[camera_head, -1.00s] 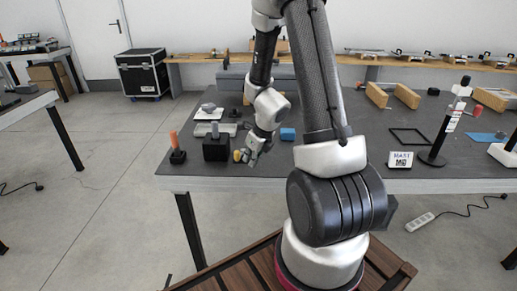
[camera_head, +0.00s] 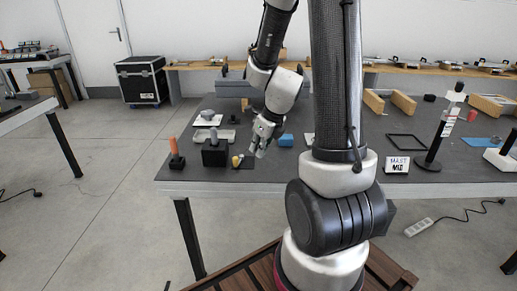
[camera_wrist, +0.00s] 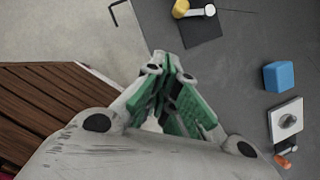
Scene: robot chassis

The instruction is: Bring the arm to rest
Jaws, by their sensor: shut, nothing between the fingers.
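My gripper (camera_head: 260,149) hangs above the front edge of the grey table (camera_head: 330,174), fingers pointing down. In the wrist view my gripper (camera_wrist: 166,62) has its green-padded fingers drawn together with nothing between them. A yellow knob-like piece (camera_head: 236,161) stands on a dark plate just left of the gripper, apart from it; it also shows at the top of the wrist view (camera_wrist: 181,9). My arm covers part of the table's middle.
A blue block (camera_head: 286,140) lies right of the gripper. Open floor lies left of the table.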

